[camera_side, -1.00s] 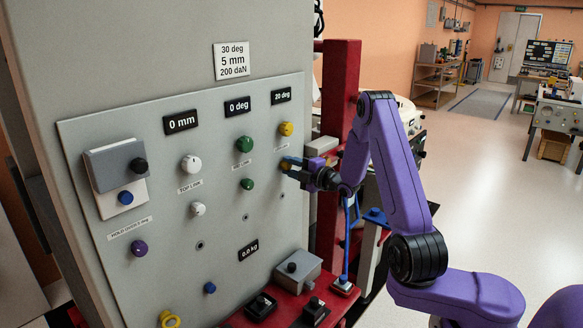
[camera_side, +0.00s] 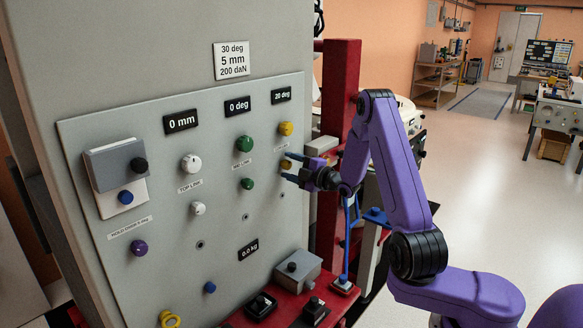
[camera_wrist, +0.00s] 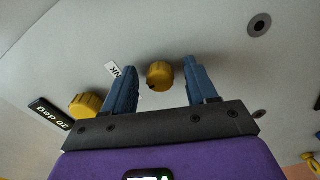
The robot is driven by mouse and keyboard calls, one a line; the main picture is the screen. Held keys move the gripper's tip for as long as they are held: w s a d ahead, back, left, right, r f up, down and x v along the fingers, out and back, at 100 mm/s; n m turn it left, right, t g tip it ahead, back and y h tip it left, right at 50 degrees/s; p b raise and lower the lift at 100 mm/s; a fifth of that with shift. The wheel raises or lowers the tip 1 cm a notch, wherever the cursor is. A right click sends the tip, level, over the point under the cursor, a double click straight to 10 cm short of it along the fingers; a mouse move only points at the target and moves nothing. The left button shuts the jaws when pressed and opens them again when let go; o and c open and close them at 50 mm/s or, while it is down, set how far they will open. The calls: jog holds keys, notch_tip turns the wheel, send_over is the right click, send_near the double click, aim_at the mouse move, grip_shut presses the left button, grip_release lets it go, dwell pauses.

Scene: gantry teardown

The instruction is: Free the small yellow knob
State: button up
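The small yellow knob (camera_side: 285,165) is on the grey panel, below a larger yellow knob (camera_side: 286,128). In the wrist view the small yellow knob (camera_wrist: 160,75) shows between the two blue fingers of my gripper (camera_wrist: 158,70), with a gap on either side. My gripper (camera_side: 288,167) is open and empty. In the side view its fingers point at the panel, one above and one below the knob's height. The larger yellow knob (camera_wrist: 86,105) is outside the fingers at the left of the wrist view.
Green knobs (camera_side: 244,144) and white knobs (camera_side: 191,163) stick out of the panel to the left. A red post (camera_side: 340,90) stands just right of the panel. A grey box (camera_side: 297,270) sits on the red ledge below.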

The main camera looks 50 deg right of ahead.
jog(key=s, duration=1.7)
jog(key=shift+s, duration=0.2)
